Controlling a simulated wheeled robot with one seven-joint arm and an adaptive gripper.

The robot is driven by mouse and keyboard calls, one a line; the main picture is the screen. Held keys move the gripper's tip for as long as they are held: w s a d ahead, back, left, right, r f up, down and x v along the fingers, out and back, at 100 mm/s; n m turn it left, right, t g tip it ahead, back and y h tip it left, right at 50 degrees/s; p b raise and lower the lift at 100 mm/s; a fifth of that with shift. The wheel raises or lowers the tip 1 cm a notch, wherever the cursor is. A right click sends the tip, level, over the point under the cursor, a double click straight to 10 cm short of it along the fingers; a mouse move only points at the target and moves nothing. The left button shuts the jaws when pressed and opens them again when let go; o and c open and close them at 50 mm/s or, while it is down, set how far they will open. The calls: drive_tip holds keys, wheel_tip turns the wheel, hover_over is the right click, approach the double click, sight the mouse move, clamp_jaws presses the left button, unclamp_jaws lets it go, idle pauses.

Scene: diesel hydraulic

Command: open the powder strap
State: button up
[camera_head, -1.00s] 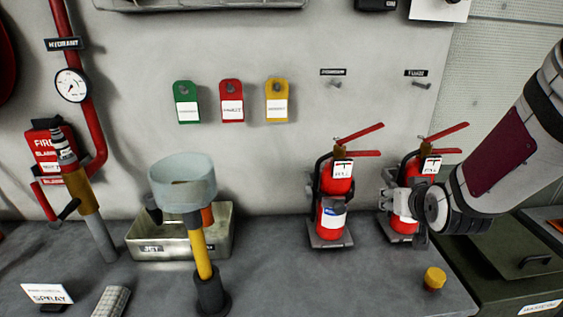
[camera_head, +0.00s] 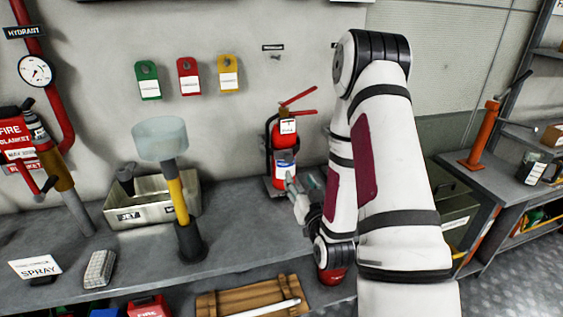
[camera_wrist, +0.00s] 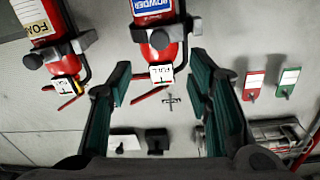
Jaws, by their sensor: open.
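The powder extinguisher (camera_head: 284,150) is red with a blue-and-white label and stands upright in a dark bracket on the bench against the wall. In the wrist view, which looks upside down, the powder extinguisher (camera_wrist: 158,22) shows at the top middle. A grey strap (camera_wrist: 159,40) with a round knob crosses its body. My gripper (camera_head: 291,181) is in front of the extinguisher's lower right in the head view. Its teal-padded fingers (camera_wrist: 160,62) are spread, with nothing held between them. Whether a finger touches the strap cannot be told.
A foam extinguisher (camera_wrist: 50,40) stands beside it in the wrist view; my arm hides it in the head view. A funnel-topped nozzle (camera_head: 175,185) and a jet tray (camera_head: 137,212) stand to the left. Colored tags (camera_head: 188,76) hang on the wall.

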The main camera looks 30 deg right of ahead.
sight(290, 159)
drive_tip(key=b+x, duration=0.7)
drive_tip(key=x, duration=0.6)
drive_tip(key=shift+w, duration=0.1)
drive_tip(key=shift+d, duration=0.1)
clamp_jaws()
